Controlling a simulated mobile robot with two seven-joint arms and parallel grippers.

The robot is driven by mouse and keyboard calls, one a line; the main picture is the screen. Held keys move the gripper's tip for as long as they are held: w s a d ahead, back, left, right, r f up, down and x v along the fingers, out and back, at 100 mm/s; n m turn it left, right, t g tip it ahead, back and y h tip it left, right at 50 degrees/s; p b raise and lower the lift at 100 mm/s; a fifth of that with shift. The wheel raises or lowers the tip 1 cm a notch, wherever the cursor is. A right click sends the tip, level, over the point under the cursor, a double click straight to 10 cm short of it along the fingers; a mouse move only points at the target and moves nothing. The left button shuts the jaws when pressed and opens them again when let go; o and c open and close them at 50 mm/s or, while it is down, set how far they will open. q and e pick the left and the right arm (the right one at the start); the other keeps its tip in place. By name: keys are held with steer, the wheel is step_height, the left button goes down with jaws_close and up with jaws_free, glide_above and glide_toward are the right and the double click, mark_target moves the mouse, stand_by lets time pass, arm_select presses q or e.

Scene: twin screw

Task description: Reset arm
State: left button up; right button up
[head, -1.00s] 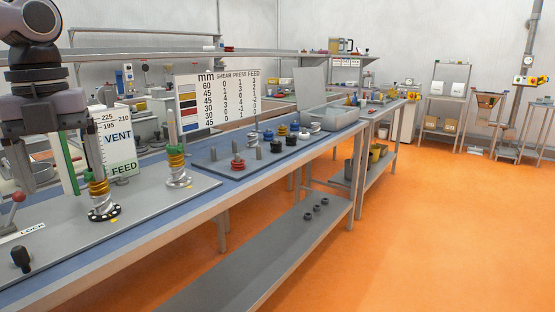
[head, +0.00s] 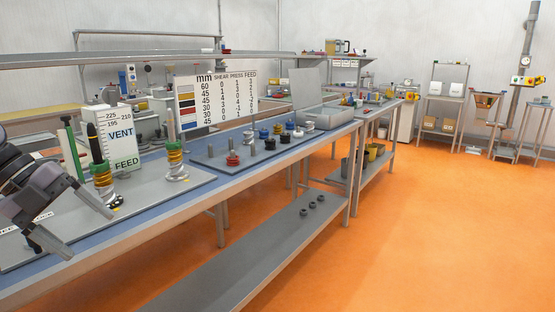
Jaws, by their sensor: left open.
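My left gripper (head: 88,228) is at the left edge of the head view, in front of the workbench edge. Its two grey fingers point down and to the right, spread apart, with nothing seen between them. It hides part of the grey plate (head: 140,195) on the bench. The near screw stack (head: 103,178) with green and yellow rings stands on the plate just beyond the gripper. A second screw stack (head: 176,160) with a silver coil stands further right. My right gripper is not in view.
A sign board (head: 215,97) with a number table and a VENT/FEED block (head: 121,137) stand on the bench. Several coloured rings and posts (head: 233,159) stand on a second plate. A grey tray (head: 322,116) is beyond. The orange floor (head: 430,230) at right is clear.

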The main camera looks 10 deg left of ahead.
arm_select(q)
steer(key=s+d+f+n+t+p, duration=0.1)
steer(key=s+f+n+t, duration=0.1)
steer(key=f+n+t, duration=0.75)
steer(key=s+f+n+t+p, duration=0.15)
steer(key=f+n, duration=0.35)
steer(key=f, duration=1)
steer(key=s+d+f+n+g+y, duration=0.1)
steer(key=s+d+f+n+y, duration=0.1)
steer(key=s+d+f+n, duration=0.3)
steer(key=s+d+f+n+g+y, duration=0.2)
steer(key=s+d+f+n, duration=0.3)
steer(key=d, duration=0.8)
step_height(320, 180, down, 2)
steer(key=shift+s+f+y, duration=0.15)
steer(key=shift+s+y, duration=0.15)
steer(key=shift+s, duration=0.2)
